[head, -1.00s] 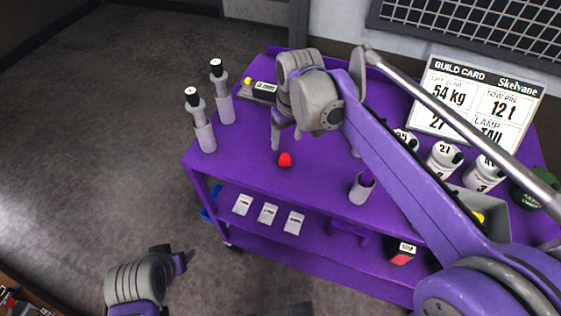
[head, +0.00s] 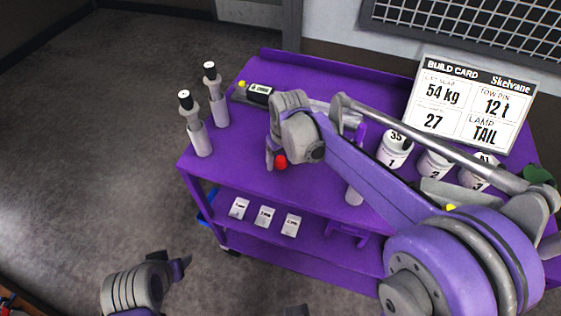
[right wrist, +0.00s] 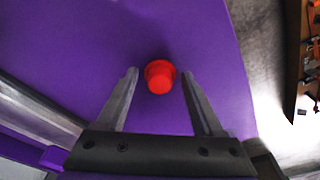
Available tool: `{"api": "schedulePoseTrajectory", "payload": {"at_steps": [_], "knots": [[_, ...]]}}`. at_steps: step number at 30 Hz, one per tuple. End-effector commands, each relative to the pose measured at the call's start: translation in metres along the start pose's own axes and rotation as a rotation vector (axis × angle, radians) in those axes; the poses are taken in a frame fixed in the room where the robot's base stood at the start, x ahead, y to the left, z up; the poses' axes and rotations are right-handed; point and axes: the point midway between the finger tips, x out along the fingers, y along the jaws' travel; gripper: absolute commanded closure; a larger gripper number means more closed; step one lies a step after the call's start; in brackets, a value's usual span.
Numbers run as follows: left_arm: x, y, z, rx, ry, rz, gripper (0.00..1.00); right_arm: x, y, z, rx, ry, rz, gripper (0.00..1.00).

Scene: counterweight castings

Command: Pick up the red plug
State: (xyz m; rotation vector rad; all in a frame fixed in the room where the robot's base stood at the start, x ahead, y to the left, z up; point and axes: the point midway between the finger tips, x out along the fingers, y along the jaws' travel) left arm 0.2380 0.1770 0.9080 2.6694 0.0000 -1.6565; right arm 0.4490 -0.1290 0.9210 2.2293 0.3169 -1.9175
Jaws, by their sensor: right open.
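The red plug (head: 281,162) stands on the purple cart's top (head: 240,170) near its front edge. In the right wrist view the plug (right wrist: 160,75) lies between the two fingertips, with a gap on each side. My right gripper (head: 274,158) is over the plug in the head view and partly covers it. In the right wrist view my right gripper (right wrist: 160,85) is open and empty. My left gripper (head: 184,268) is low at the left of the head view, away from the cart; its jaws do not show clearly.
Two grey posts with black tops (head: 197,130) stand at the cart's left edge. A device with a label (head: 258,92) lies behind the plug. White numbered pots (head: 394,150) and a build card (head: 468,105) are to the right. White cards (head: 265,216) lie on the lower shelf.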

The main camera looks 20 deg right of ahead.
Motion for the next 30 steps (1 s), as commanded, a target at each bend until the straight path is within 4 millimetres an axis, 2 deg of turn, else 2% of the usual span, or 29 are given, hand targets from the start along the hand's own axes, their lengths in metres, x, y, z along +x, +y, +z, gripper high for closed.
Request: {"api": "schedulePoseTrajectory", "payload": {"at_steps": [1,2,12,20,23,30], "knots": [[0.000,0.000,0.000,0.000,0.000,0.000,0.41,0.000,0.000,0.000,0.000,0.000,0.000,0.31],[0.000,0.000,0.000,0.000,0.000,0.000,0.41,0.000,0.000,0.000,0.000,0.000,0.000,0.37],[0.000,0.000,0.000,0.000,0.000,0.000,0.41,-0.001,0.000,0.000,0.000,0.000,0.000,0.98],[0.000,0.000,0.000,0.000,0.000,0.000,0.41,-0.001,0.000,0.000,0.000,0.000,0.000,1.00],[-0.001,0.000,-0.001,0.000,0.000,0.000,0.41,-0.008,0.000,-0.001,0.000,0.000,0.000,1.00],[-0.004,0.000,-0.003,0.000,0.003,0.000,0.41,-0.053,0.000,-0.008,0.000,0.000,0.000,1.00]]}}
